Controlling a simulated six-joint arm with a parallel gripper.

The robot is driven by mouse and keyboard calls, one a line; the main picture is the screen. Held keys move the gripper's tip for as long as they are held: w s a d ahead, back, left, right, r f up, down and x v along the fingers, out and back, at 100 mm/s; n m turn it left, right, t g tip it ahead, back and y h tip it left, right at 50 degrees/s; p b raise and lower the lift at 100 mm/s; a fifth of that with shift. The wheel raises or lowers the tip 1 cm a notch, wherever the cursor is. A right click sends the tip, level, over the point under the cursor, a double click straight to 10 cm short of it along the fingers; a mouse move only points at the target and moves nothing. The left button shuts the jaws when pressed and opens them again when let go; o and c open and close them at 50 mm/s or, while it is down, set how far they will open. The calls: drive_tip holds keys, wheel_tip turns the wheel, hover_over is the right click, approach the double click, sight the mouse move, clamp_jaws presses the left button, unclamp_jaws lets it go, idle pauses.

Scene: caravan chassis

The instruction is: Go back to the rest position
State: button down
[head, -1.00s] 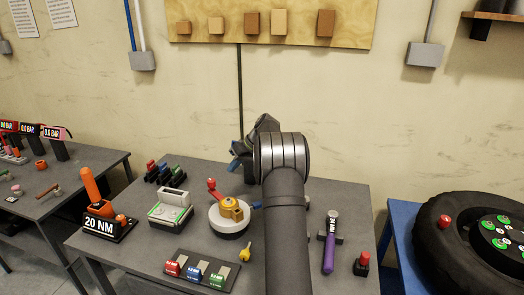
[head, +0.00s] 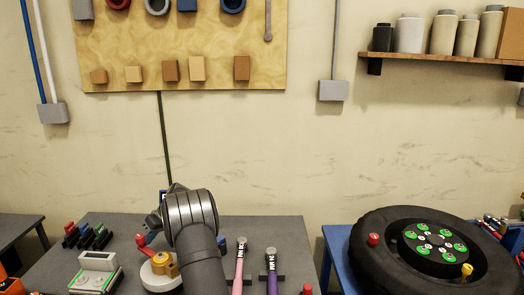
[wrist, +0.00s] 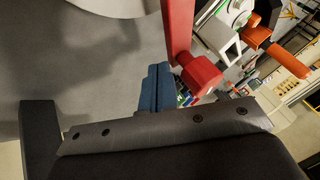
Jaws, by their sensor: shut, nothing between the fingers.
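My gripper shows in the wrist view as two blue fingertips (wrist: 157,88) pressed together, with nothing held between them. In the head view it is mostly hidden behind the grey rounded end of my arm, above the dark workbench (head: 290,228). In the wrist view, a red lever with a red knob (wrist: 200,75) lies just beyond and right of the fingertips; I cannot tell the exact gap. In the head view, a white round device (head: 155,281) with a yellow top sits just left of my arm, with a red knob (head: 141,240) beside it.
A pink-handled tool (head: 238,265) and a purple-handled tool (head: 271,270) stand right of my arm. A grey-white box (head: 97,262) and several coloured clamps (head: 87,237) are at left. A large wheel (head: 372,250) lies on a blue table at right.

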drive_tip(key=shift+w+d+f, duration=0.1)
idle(0.4)
drive_tip(key=v, duration=0.9)
drive_tip(key=x, duration=0.9)
drive_tip(key=shift+s+d+r+m+t+h, duration=0.15)
drive_tip(key=shift+d+r+m+t+h, duration=0.3)
drive_tip(key=shift+d+m+t, duration=1.35)
drive_tip(key=shift+s+d+r+m+t+h, duration=0.15)
drive_tip(key=shift+d+r+m+t+h, duration=0.4)
drive_tip(key=shift+d+m, duration=2.25)
drive_tip(key=shift+s+d+r+m+t+h, duration=0.15)
drive_tip(key=shift+d+r+m+t+h, duration=0.2)
drive_tip(key=shift+d+m+t, duration=1.85)
